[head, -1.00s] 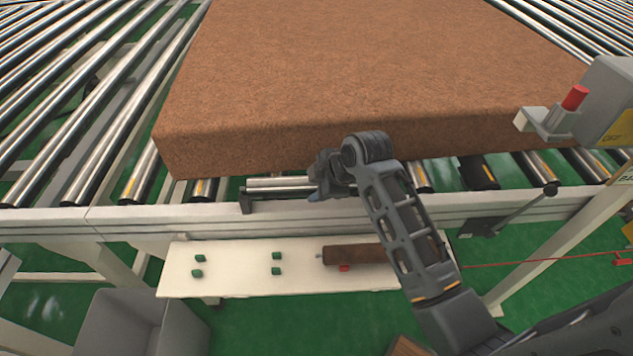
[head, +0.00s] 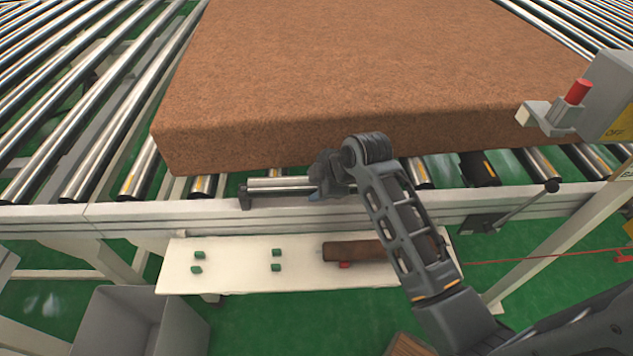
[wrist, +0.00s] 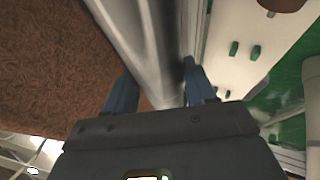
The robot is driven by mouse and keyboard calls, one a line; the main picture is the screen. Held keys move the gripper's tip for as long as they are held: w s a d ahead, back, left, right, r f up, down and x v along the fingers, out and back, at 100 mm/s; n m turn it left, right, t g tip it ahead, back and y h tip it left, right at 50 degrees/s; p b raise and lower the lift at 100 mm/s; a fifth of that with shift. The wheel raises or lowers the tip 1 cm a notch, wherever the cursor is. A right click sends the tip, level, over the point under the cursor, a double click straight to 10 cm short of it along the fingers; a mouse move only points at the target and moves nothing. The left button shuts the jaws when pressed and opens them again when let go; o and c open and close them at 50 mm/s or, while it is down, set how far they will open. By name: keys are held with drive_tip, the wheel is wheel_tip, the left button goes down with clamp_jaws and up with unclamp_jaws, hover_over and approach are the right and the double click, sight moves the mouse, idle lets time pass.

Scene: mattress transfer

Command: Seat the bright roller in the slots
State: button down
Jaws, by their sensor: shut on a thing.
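The bright roller (head: 277,184) is a shiny metal cylinder lying level along the conveyor's near rail, just in front of the brown mattress. My gripper (head: 325,180) is at its right part, shut on it. In the wrist view the roller (wrist: 148,40) runs between the two blue fingers (wrist: 160,95). A dark slot bracket (head: 244,197) shows at the roller's left end. The right end is hidden behind my gripper, so I cannot tell whether the roller sits fully in the slots.
The mattress (head: 300,145) lies close behind my gripper. A white shelf (head: 230,272) below the rail holds a rusty brown roller (head: 352,251) and several green blocks. A grey bin (head: 120,320) stands at lower left. A control box with a red button (head: 578,91) is at right.

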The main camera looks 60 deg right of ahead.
drive_tip(key=shift+f+b, duration=0.35)
drive_tip(key=shift+f, duration=0.45)
drive_tip(key=c, duration=0.7)
unclamp_jaws()
drive_tip(key=o, duration=0.4)
drive_tip(key=v, duration=0.8)
drive_tip(key=shift+w, duration=0.1)
